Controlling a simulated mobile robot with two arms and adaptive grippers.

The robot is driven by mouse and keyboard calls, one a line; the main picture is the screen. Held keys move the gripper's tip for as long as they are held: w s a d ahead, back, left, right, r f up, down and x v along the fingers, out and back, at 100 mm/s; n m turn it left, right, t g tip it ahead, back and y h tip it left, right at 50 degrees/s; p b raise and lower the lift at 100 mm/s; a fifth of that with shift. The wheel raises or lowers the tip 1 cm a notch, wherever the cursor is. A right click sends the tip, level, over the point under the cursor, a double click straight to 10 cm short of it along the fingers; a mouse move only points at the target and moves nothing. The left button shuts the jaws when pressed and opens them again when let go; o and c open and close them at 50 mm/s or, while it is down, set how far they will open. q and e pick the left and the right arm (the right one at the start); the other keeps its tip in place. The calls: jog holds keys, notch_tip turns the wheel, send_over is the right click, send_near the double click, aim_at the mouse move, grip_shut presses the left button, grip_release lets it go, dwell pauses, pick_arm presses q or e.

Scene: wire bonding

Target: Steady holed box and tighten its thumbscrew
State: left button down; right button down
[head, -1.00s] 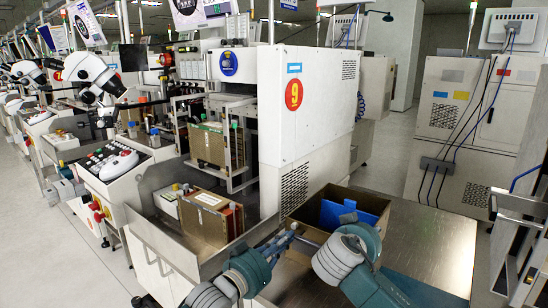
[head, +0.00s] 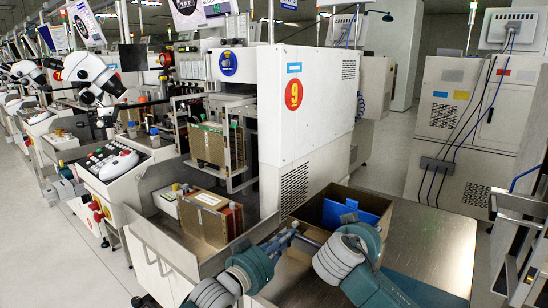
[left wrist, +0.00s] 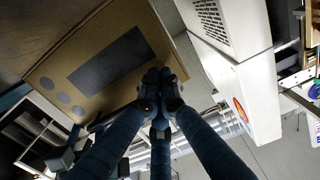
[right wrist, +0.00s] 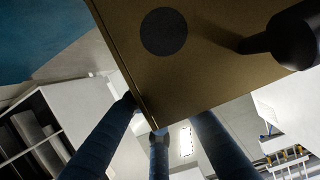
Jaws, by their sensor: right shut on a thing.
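The holed box (head: 297,212) is an open brown carton on the metal table, with a blue panel (head: 336,214) inside. In the left wrist view the box (left wrist: 50,75) shows a dark rectangle and several dark round spots. My left gripper (head: 288,236) is at its near side; its fingertips (left wrist: 161,88) are together at the box's edge. My right gripper (right wrist: 150,118) is shut on the box's wall (right wrist: 200,85), beside a dark round hole. A dark tapered part reaches this face in the right wrist view; I cannot tell what it is. I cannot make out the thumbscrew.
The metal table (head: 430,240) is clear to the right of the box. A white machine (head: 310,110) stands close behind it. To the left, a brown block-like case (head: 205,220) sits in a metal tray (head: 165,240) with a raised rim.

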pick_arm(q)
jog(key=shift+s+d+r, duration=0.1)
jog(key=shift+d+r, duration=0.15)
jog(key=shift+r, duration=0.6)
jog(key=shift+f, duration=0.15)
dwell(0.5)
jog(key=shift+f, duration=0.5)
jog(key=shift+s+f, duration=0.1)
jog(key=shift+s, duration=0.1)
jog(key=v, duration=0.6)
jog(key=shift+w+a, duration=0.1)
jog(key=shift+w, duration=0.05)
